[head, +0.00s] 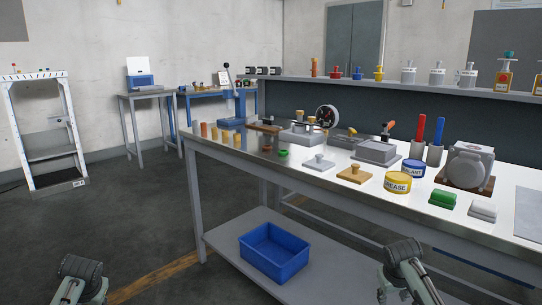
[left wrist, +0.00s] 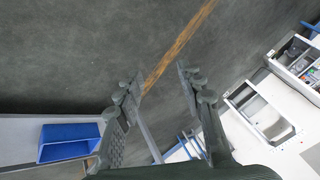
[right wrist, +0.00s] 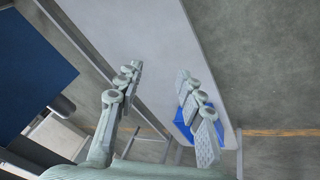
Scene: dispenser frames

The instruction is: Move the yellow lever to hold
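No yellow lever can be singled out with certainty in the head view. Small yellow-topped knobs, among them one on a grey block (head: 299,116) and one on a dark plate (head: 350,132), stand on the long workbench (head: 320,180); they are too small to tell whether any is a lever. No "hold" mark is readable. My left gripper (left wrist: 160,75) is open and empty over bare floor in the left wrist view. My right gripper (right wrist: 160,72) is open and empty; its fingers are apart in the right wrist view. Both are in front of the workbench, touching nothing.
A yellow grease tin (head: 397,185), a blue sealant tin (head: 413,170) and a wooden block with a knob (head: 354,175) stand near the bench's front edge. A blue bin (head: 245,244) sits on the lower shelf. The floor between is clear.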

